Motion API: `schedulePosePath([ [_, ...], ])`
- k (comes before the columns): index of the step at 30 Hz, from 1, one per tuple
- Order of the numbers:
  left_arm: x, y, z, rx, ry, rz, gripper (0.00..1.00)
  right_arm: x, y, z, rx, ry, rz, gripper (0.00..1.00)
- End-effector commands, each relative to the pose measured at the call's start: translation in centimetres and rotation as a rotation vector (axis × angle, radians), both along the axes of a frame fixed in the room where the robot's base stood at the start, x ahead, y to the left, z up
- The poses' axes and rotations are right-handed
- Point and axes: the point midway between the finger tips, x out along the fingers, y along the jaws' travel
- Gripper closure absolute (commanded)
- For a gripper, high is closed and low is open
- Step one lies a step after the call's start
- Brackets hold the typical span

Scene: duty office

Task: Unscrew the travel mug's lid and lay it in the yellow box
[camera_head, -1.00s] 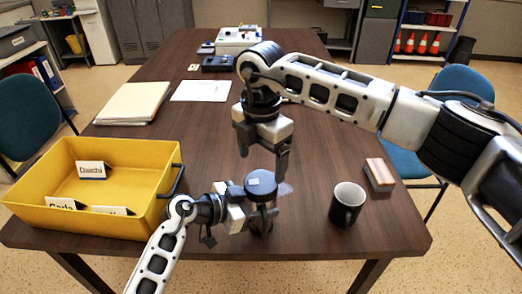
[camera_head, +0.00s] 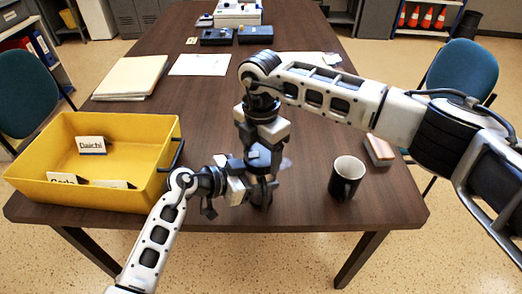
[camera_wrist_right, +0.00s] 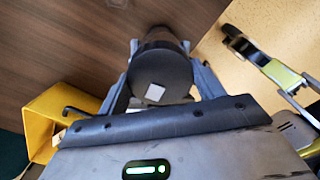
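The dark travel mug (camera_head: 262,193) stands upright near the table's front edge, partly hidden by both grippers. Its round dark lid (camera_wrist_right: 160,82) has a small pale square on top and fills the middle of the right wrist view. My left gripper (camera_head: 254,189) is shut on the mug's body from the left. My right gripper (camera_head: 262,168) points down over the mug from above. Its fingers (camera_wrist_right: 163,72) are open, one on each side of the lid; whether they touch it is hard to tell. The yellow box (camera_head: 60,196) sits at the table's left, holding several white name cards.
A black mug (camera_head: 345,180) stands right of the travel mug. Papers (camera_head: 200,65), a folder stack (camera_head: 130,77) and dark devices (camera_head: 256,34) lie farther back. The dark table (camera_head: 190,130) is clear between.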

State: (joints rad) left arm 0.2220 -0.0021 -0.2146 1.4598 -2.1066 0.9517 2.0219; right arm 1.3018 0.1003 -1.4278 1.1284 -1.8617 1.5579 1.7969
Motion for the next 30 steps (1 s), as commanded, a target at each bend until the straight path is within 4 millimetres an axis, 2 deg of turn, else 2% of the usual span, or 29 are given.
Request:
schedulePosePath([
  [6,0.02,0.04,-0.02,0.0,0.0,0.001,1.0,-0.01,-0.01,0.03,-0.001,0.0,0.057,0.6],
  [15,0.02,0.04,-0.02,-0.001,0.001,0.002,1.0,0.01,0.03,0.09,0.0,0.0,0.525,0.61],
  [18,0.02,0.04,-0.02,-0.001,0.001,0.002,1.0,-0.01,0.04,0.09,0.0,0.001,0.578,0.61],
  [25,0.03,0.04,-0.02,-0.001,0.001,0.002,1.0,-0.03,0.04,0.08,0.0,0.002,0.582,0.61],
  [26,0.03,0.04,-0.02,-0.001,0.001,0.002,1.0,-0.03,0.04,0.08,0.0,0.002,0.581,0.31],
  [27,0.03,0.04,-0.02,-0.001,0.001,0.003,1.0,-0.02,0.04,0.08,0.0,0.002,0.581,0.19],
  [28,0.03,0.04,-0.02,-0.001,0.001,0.003,1.0,-0.03,0.04,0.08,0.0,0.001,0.581,0.11],
  [30,0.02,0.02,-0.02,0.0,0.0,0.001,1.0,-0.02,0.06,0.07,0.0,0.001,0.58,0.11],
])
